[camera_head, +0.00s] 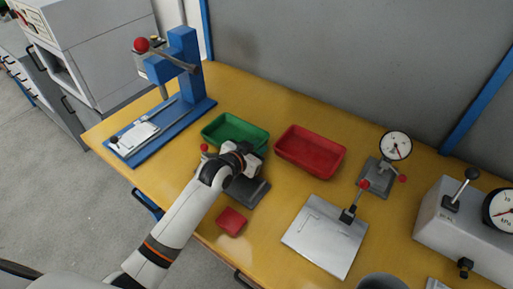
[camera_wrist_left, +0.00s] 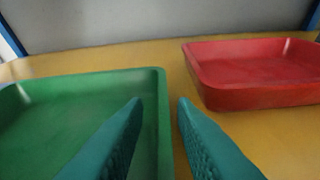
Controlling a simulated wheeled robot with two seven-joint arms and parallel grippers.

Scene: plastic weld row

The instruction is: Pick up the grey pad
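A dark grey flat piece (camera_head: 252,192) lies on the table just below my left gripper, partly hidden by my arm. I cannot tell whether it is the grey pad or the base of a fixture. My left gripper (camera_head: 262,153) is over the table between the green tray (camera_head: 236,120) and the dark grey piece. In the left wrist view its two teal fingers (camera_wrist_left: 159,106) are apart with nothing between them. They point toward the green tray's right edge (camera_wrist_left: 160,120) and bare table. My right gripper is in neither view.
A red tray (camera_head: 310,151) stands right of the green one. A small red pad (camera_head: 231,221) lies near the front edge. A metal plate with a clamp (camera_head: 324,240), a dial gauge (camera_head: 396,146) and a blue press (camera_head: 185,58) also stand on the yellow table (camera_head: 268,92).

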